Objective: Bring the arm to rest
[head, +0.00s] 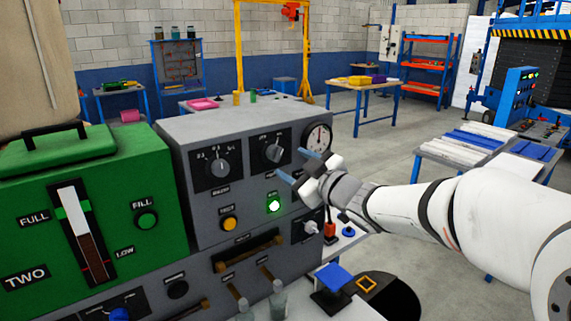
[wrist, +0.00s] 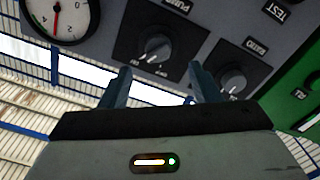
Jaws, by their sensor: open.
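My gripper (head: 290,166) is in front of the upper right part of a grey control panel (head: 178,133). Its two blue-grey fingers are apart with nothing between them. In the wrist view the open gripper (wrist: 158,82) points toward a dark knob plate with a grey pump knob (wrist: 155,48). A second knob (wrist: 232,82), marked ratio, is to its right, and a round gauge (wrist: 55,14) is at the upper left. I cannot tell how far the fingertips are from the panel. My white arm reaches in from the right in the head view.
A green lit button (head: 273,203) and a yellow button (head: 230,223) sit below the knobs. A green tank (head: 100,180) stands left. Small bottles (head: 278,300) and a blue-topped block (head: 333,277) are below. Open floor (head: 340,135) lies behind.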

